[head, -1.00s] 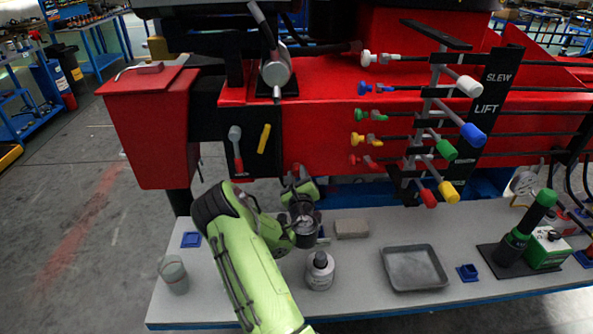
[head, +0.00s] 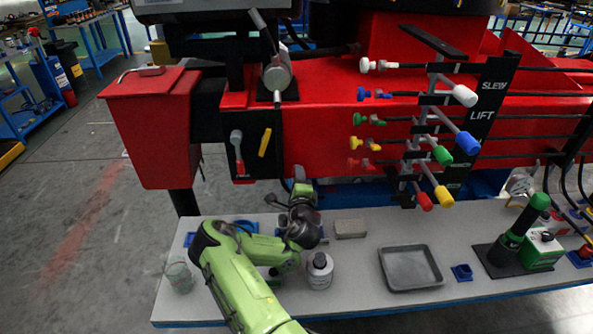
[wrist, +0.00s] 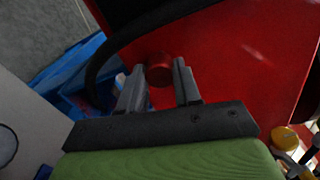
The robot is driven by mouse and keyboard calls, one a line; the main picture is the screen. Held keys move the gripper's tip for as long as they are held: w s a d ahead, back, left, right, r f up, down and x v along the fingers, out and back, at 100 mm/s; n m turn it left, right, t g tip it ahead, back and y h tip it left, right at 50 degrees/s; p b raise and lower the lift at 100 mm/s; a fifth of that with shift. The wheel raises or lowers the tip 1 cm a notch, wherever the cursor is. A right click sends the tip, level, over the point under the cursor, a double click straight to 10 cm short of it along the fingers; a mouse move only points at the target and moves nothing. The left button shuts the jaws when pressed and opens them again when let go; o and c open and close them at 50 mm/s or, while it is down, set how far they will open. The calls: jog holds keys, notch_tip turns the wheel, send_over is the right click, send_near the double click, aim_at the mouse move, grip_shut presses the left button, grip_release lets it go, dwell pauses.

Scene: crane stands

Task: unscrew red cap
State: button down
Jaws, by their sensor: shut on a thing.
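The red cap (wrist: 160,70) is a small round knob on the red panel, seen in the wrist view between my two fingertips. My gripper (wrist: 158,84) is shut on it, one grey finger on each side. In the head view my gripper (head: 299,182) reaches the lower front of the red machine body, above the back edge of the bench. The cap is hidden behind the gripper there.
The bench (head: 370,285) holds a bottle (head: 320,270), a grey tray (head: 410,267), a sponge-like block (head: 350,228) and a glass (head: 178,275). Coloured levers (head: 440,155) stick out at right. A dark hose (wrist: 110,55) curves beside my gripper.

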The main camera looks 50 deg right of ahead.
jog(key=n+p, duration=0.4)
jog(key=n, duration=0.1)
jog(key=shift+f, duration=0.1)
jog(key=shift+p, duration=0.3)
jog(key=n+p, duration=0.1)
jog(key=n, duration=0.4)
jog(key=c, duration=0.7)
grip_release()
jog(key=shift+s, duration=0.1)
jog(key=shift+c, duration=0.8)
